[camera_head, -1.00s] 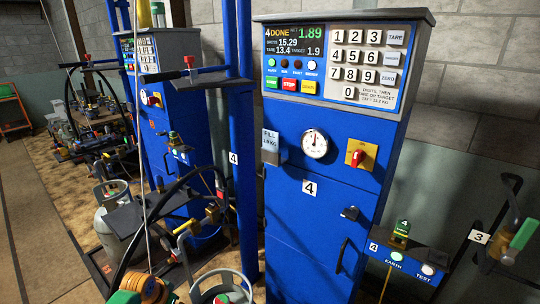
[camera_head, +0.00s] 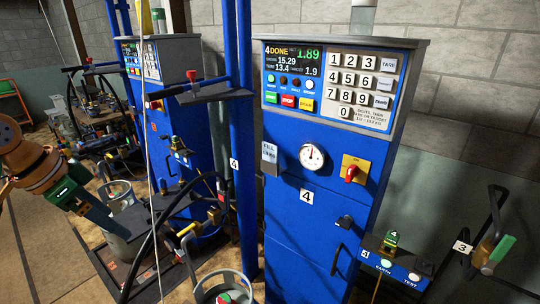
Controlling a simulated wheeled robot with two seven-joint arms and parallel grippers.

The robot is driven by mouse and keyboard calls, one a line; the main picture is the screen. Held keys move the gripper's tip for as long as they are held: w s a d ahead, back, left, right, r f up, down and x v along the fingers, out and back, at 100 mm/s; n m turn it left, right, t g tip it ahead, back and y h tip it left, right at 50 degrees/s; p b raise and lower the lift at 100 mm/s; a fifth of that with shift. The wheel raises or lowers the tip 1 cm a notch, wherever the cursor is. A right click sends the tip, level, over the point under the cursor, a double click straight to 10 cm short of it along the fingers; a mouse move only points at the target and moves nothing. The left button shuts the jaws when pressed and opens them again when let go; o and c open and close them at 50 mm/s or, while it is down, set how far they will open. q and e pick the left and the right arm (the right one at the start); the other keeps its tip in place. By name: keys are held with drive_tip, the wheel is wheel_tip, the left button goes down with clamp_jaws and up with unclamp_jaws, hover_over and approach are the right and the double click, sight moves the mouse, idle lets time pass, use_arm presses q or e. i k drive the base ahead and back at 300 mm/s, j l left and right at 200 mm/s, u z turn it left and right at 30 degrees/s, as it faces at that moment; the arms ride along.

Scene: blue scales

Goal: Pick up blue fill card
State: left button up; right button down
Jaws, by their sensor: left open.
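A small pale grey-blue card marked FILL (camera_head: 269,158) is upright at the left front edge of the blue number 4 scale cabinet (camera_head: 300,235), left of the round gauge. Its lower print is too small to read surely. My left gripper (camera_head: 102,218) points down and right at the left side of the view, well to the left of the card and apart from it. It is open, and I see nothing in it. My right gripper is not in view.
A blue post (camera_head: 242,150) with a small shelf (camera_head: 214,92) stands just left of the card. A black hose (camera_head: 150,235) and grey cylinders (camera_head: 222,288) are below. A second blue scale (camera_head: 172,120) stands behind. A bracket with buttons (camera_head: 398,268) juts out at lower right.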

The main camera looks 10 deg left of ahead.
sight(269, 151)
drive_tip(key=i+l, duration=0.5)
drive_tip(key=i, duration=0.15)
drive_tip(key=i+l, duration=0.5)
drive_tip(key=i, duration=0.15)
